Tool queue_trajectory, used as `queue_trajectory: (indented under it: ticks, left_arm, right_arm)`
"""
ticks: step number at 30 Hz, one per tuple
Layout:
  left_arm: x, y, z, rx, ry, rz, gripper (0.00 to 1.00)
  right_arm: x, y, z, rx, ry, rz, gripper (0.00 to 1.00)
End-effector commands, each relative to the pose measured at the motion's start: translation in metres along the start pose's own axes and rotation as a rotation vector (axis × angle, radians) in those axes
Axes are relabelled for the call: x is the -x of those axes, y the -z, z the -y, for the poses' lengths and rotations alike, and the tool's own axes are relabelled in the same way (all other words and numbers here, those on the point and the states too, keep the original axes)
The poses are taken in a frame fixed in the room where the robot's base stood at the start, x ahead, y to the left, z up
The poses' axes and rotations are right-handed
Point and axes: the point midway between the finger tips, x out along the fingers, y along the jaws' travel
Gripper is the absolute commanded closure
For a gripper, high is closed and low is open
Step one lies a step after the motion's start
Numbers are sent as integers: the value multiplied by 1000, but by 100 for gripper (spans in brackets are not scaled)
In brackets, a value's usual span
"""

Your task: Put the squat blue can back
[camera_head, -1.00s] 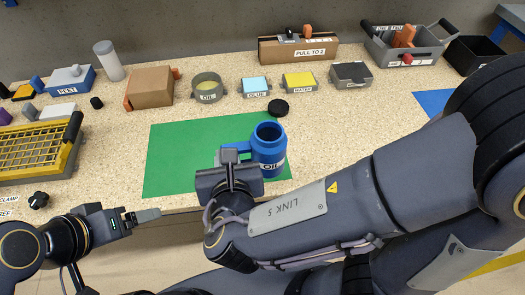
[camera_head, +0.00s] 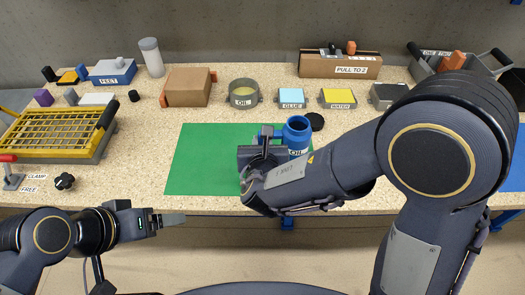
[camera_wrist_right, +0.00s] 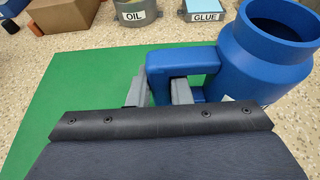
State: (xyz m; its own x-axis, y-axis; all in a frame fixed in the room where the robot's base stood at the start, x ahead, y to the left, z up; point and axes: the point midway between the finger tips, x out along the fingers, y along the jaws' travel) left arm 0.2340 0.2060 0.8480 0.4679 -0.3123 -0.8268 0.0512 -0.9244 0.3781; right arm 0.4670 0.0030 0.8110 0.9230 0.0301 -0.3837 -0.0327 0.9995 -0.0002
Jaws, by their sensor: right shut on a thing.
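The squat blue can (camera_head: 298,135), labelled OIL, is open-topped and upright near the right edge of the green mat (camera_head: 205,165). My right gripper (camera_head: 263,140) is shut on its handle; in the right wrist view the grey fingers (camera_wrist_right: 160,92) grip the blue handle, with the can's body (camera_wrist_right: 265,60) to the right. The can's base is hidden in the head view. A round grey holder (camera_head: 243,98) labelled OIL stands behind the mat. My left gripper (camera_head: 172,219) is in front of the bench, apart from everything; its finger gap does not show clearly.
A black round cap (camera_head: 315,121) lies close to the can's right. The GLUE (camera_head: 291,97) and WATER (camera_head: 337,98) boxes stand right of the holder, a brown box (camera_head: 188,87) to its left. A yellow rack (camera_head: 60,135) stands at left.

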Motion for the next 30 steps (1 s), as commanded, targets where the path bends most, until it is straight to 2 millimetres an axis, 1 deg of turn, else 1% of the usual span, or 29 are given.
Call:
queue_trajectory:
  ticks: [5,7,10,17,22,23,24,27,28,30]
  left_arm:
    - [-4,-2,2,0,0,0,18]
    - [-9,-4,4,0,0,0,18]
    - [-12,-6,5,0,0,0,18]
    - [-11,-5,5,0,0,0,18]
    - [-15,-8,7,0,0,0,18]
    - [-15,-8,7,0,0,0,18]
    - [-14,-7,6,0,0,0,18]
    - [-14,-7,6,0,0,0,18]
    - [-14,-7,6,0,0,0,18]
    - [-14,-7,6,0,0,0,18]
  right_arm:
    - [-14,8,1,1,1,1,100]
    - [-18,20,1,4,1,-1,100]
    - [-23,30,1,3,0,1,100]
    - [-22,30,1,0,-1,3,100]
    - [-24,34,1,0,-1,3,100]
    - [-24,34,1,0,-1,1,81]
    - [-23,33,1,0,-1,1,76]
    - [-23,33,1,0,-1,1,62]
    - [-23,33,1,0,-1,1,60]
    - [-23,33,1,0,-1,1,60]
